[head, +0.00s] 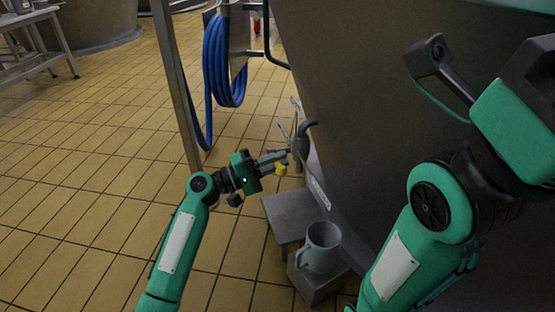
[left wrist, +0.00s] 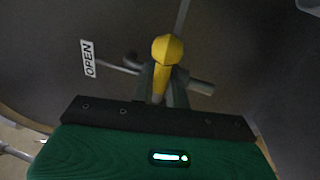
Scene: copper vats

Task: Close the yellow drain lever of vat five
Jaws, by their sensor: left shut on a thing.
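The yellow drain lever (left wrist: 167,49) shows in the left wrist view between the fingers of my left gripper (left wrist: 163,82), at the dark wall of the vat. In the head view a small yellow part of the lever (head: 281,169) shows just under the fingertips of the left gripper (head: 286,156). The left gripper is shut on the lever. A grey pipe fitting (head: 304,133) is right beside the fingertips. An OPEN label (left wrist: 89,58) is on the vat (left wrist: 235,45), left of the lever. My right arm crosses the right side; its gripper is not in view.
A grey jug (head: 321,246) stands on a low block below the outlet, beside a small grey step (head: 287,213). A blue hose (head: 226,65) hangs behind a metal post (head: 176,85). A table (head: 38,45) stands far left.

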